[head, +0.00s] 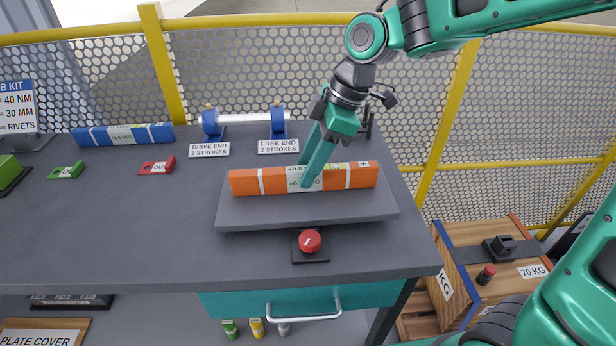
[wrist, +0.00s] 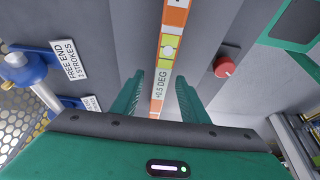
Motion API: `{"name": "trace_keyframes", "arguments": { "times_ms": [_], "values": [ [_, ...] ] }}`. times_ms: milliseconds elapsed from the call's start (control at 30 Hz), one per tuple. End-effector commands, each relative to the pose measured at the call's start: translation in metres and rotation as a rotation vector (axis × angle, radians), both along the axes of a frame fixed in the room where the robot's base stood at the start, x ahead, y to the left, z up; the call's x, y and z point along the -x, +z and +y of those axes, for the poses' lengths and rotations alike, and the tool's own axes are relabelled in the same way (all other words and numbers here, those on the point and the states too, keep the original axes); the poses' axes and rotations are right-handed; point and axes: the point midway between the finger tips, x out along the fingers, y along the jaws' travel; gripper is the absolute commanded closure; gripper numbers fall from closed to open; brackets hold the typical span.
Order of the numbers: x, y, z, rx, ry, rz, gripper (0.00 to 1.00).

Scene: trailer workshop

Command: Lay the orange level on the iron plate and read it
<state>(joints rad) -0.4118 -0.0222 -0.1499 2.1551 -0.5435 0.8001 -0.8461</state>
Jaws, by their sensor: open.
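The orange level (head: 354,176) lies lengthwise on the grey iron plate (head: 300,214) at the right of the bench. Its white label reads +0.5 DEG in the wrist view (wrist: 161,86); in the head view a finger covers part of it. A yellow-green vial shows on its upper face in the wrist view. My gripper (head: 308,170) is open, with one finger on each side of the level near its middle. In the wrist view the gripper (wrist: 160,96) shows a gap beside the level; contact cannot be told.
A red knob (head: 310,241) sits just in front of the plate. Behind are a blue-mounted roller (head: 245,118), label cards (head: 278,146) and a blue level (head: 90,137). Green (head: 66,171) and red (head: 157,166) tags lie left. The bench's left middle is clear. Yellow-railed mesh stands behind.

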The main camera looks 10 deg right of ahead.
Motion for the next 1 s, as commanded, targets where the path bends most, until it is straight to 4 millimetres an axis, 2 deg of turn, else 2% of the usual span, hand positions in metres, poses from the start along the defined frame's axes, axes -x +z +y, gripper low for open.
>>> {"name": "trace_keyframes", "arguments": {
  "times_ms": [100,200,467,633,667,1000],
  "values": [
    [0.001,-0.015,0.006,0.001,0.003,0.002,0.59],
    [0.000,-0.022,0.008,0.000,0.001,0.001,0.59],
    [0.000,-0.024,0.009,0.000,0.000,0.000,0.59],
    [0.000,-0.024,0.009,0.000,0.000,0.000,0.98],
    [0.000,-0.024,0.009,0.000,0.000,0.000,1.00],
    [-0.001,-0.020,0.009,-0.001,-0.001,-0.003,1.00]
  ]
}}
